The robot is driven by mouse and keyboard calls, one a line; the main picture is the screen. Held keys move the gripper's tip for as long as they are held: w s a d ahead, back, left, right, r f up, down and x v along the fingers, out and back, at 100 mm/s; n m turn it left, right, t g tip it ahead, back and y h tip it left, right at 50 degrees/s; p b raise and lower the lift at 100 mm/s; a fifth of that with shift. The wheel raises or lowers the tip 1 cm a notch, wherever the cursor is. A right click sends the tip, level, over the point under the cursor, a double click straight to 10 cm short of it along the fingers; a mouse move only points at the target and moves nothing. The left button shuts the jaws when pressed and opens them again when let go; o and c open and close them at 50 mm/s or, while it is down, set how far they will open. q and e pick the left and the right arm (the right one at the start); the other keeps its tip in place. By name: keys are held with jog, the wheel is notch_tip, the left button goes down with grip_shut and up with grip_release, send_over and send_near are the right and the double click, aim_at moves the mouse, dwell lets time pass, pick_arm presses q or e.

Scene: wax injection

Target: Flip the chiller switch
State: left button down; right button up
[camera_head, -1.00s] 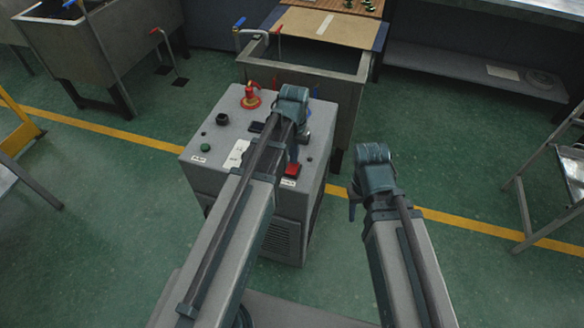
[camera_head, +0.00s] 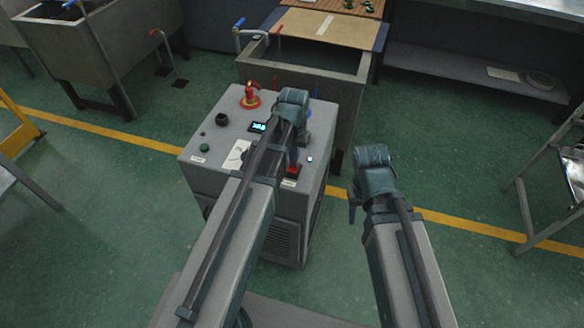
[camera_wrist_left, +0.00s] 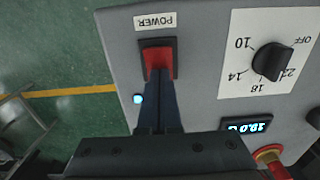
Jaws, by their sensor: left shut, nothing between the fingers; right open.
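The chiller (camera_head: 215,175) is a grey box with a sloped control top in the head view. Its red rocker switch (camera_head: 292,170), labelled POWER, sits near the front right of the top. In the left wrist view the switch (camera_wrist_left: 158,58) sits in a black frame. My left gripper (camera_wrist_left: 159,80) is shut and empty, its fingertips against or just over the red rocker and hiding part of it. The display (camera_wrist_left: 246,126) is lit, and a small indicator light (camera_wrist_left: 138,99) glows. My right gripper (camera_head: 353,206) is open, right of the chiller, over the floor.
A dial knob (camera_wrist_left: 273,61) on a white scale sits beside the switch. A red-and-yellow emergency button (camera_head: 250,98) and a green button (camera_head: 204,148) are on the top. A grey tank (camera_head: 340,85) stands behind. The floor right of the chiller is clear.

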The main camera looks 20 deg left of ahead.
pick_arm(q)
notch_tip(320, 180, up, 7)
jog(key=p, duration=0.7)
jog(key=s+d+r+m+y+p, duration=0.1)
jog(key=s+d+m, duration=0.2)
jog(key=s+d, duration=0.7)
jog(key=s, duration=0.4)
jog(key=shift+s+d+r, duration=0.15)
jog(key=shift+d+r, duration=0.1)
dwell(0.6)
